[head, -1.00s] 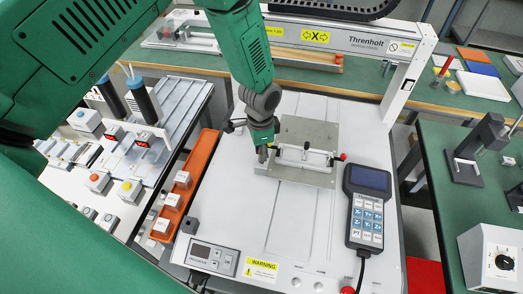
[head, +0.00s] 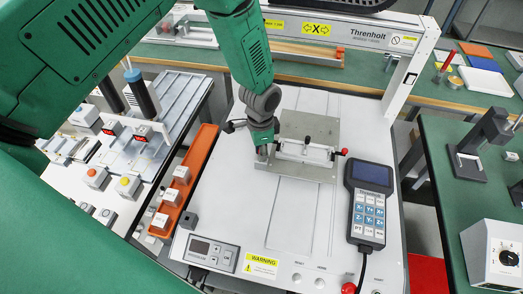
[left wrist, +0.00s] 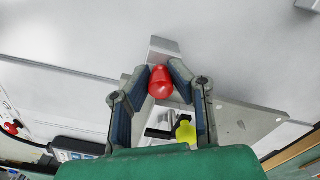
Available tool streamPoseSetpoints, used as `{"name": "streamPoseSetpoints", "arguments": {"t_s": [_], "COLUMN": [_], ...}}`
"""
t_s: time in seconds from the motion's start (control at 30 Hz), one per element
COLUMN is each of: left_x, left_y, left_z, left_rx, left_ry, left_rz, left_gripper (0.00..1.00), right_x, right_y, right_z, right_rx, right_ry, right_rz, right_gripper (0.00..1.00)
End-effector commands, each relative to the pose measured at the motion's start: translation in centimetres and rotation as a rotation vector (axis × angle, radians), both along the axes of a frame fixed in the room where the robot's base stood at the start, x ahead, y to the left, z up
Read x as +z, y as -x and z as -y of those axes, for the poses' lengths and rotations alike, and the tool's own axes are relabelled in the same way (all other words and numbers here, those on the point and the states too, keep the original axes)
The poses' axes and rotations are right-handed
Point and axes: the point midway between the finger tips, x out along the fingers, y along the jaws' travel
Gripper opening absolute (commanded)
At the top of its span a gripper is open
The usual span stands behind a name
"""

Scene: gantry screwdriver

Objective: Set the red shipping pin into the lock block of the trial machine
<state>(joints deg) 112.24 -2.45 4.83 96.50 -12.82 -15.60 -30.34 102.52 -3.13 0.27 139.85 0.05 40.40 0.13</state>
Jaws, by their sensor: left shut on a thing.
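My left gripper (head: 263,153) is at the left end of the fixture on the trial machine's white bed (head: 232,200). In the left wrist view its two fingers (left wrist: 160,76) are shut on the red shipping pin (left wrist: 160,84), whose rounded red head shows between them. A grey metal block (left wrist: 164,46), which looks like the lock block, shows just beyond the pin. The pin's lower end is hidden, so I cannot tell whether it is inside the block. In the head view the fingers cover most of the pin. My right gripper is not in view.
The fixture's metal plate (head: 311,128) carries a clamp bar with a black knob and a red knob (head: 343,152). A pendant (head: 368,200) lies to its right. An orange tray (head: 199,152) stands left. The gantry (head: 402,68) rises behind.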

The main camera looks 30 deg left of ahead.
Motion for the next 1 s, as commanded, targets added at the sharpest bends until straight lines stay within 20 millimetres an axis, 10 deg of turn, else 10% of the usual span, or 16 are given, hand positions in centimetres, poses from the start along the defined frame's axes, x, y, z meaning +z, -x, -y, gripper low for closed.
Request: {"name": "streamPoseSetpoints", "arguments": {"t_s": [0.23, 0.3, 0.7, 1.0], "left_x": [0.0, 0.0, 0.5, 6.1], "left_y": [0.0, 0.0, 0.0, -0.1], "left_z": [0.0, 0.0, 0.0, 0.0], "left_rx": [0.0, 0.0, 0.0, 0.001], "left_ry": [0.0, 0.0, 0.0, 0.001], "left_rz": [0.0, 0.0, 0.0, 0.004], "left_gripper": [0.0, 0.41, 0.41, 0.41], "right_x": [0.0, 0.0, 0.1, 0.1], "right_y": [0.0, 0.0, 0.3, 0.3], "right_z": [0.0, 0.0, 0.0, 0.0], "right_rx": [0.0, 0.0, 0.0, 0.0], "right_ry": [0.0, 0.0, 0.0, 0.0], "right_rz": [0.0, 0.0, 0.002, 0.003], "right_gripper": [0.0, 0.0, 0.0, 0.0]}}
